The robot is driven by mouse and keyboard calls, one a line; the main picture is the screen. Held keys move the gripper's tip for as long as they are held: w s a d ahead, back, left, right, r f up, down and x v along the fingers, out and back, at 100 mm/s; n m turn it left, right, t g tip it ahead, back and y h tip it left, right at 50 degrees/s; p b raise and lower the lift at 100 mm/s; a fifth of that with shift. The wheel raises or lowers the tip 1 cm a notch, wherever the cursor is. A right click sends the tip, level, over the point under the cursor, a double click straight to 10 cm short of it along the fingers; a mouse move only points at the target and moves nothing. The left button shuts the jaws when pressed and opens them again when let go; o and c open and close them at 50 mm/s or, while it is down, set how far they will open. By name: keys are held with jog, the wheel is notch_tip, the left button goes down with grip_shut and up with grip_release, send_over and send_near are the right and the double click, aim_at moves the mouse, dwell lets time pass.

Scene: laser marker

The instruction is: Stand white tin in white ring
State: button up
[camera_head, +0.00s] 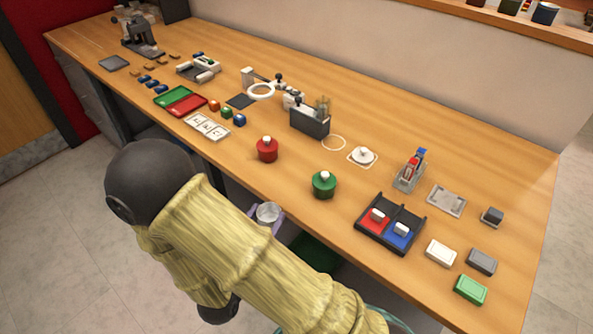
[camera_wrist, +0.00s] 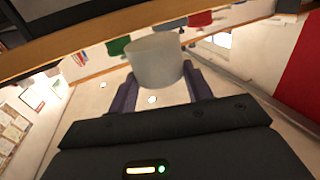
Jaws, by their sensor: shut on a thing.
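The white tin (camera_wrist: 157,60) is between the two fingers of my gripper (camera_wrist: 160,88), which is shut on it in the wrist view. In the head view the pale tin (camera_head: 268,212) shows beyond my arm, with a purple part of my gripper (camera_head: 258,222) beside it. They are in front of the table's near edge, apart from the tabletop. The white ring (camera_head: 333,135) is a thin outline on the table, right of a dark grey box, and looks empty. My arm hides part of the gripper.
The wooden table (camera_head: 430,165) holds a red jar (camera_head: 267,149) and a green jar (camera_head: 323,184) near its front edge. A dark grey box (camera_head: 309,122) stands left of the ring. A white lidded piece (camera_head: 362,156) sits right of it. A black divided tray (camera_head: 391,223) is nearer.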

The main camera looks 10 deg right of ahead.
jog(key=p+x, duration=0.1)
jog(key=x, duration=1.2)
jog(key=shift+w+d, duration=0.15)
jog(key=shift+w, duration=0.15)
jog(key=p+x, duration=0.1)
jog(key=x, duration=0.3)
jog(key=shift+w+d, duration=0.15)
jog(key=shift+w, duration=0.05)
jog(key=shift+f, duration=0.2)
jog(key=o, duration=1.1)
jog(key=shift+c, duration=0.2)
jog(key=shift+r+p, duration=0.1)
jog(key=shift+p, duration=0.2)
